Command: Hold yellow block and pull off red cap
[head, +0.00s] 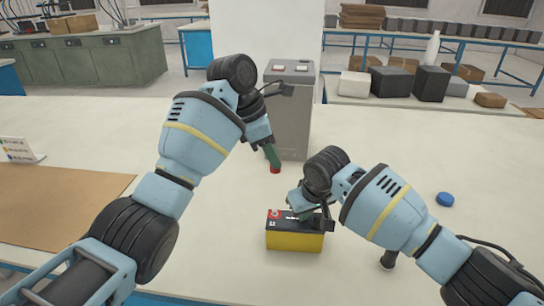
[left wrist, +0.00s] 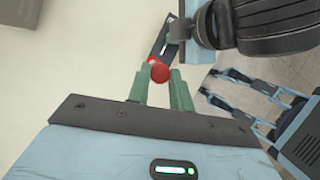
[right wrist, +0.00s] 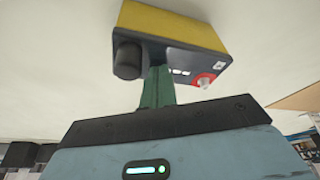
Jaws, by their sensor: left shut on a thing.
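The yellow block (head: 295,241) stands upright on the white table, with a black top and a red ring around a pale terminal at its left. In the right wrist view the block (right wrist: 170,20) also shows a black round cap. My left gripper (head: 273,158) is shut on the red cap (head: 275,170) and holds it above and behind the block, clear of it. The red cap sits between the fingertips in the left wrist view (left wrist: 158,71). My right gripper (right wrist: 157,85) has its fingers together, tips at the block's black top between the terminals; contact is partly hidden.
A grey bin-like box (head: 288,112) stands behind my left gripper. A blue round lid (head: 445,199) and a dark knobbed object (head: 388,260) lie to the right. A brown mat (head: 55,205) and a small sign (head: 18,150) are at left. The table around the block is mostly clear.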

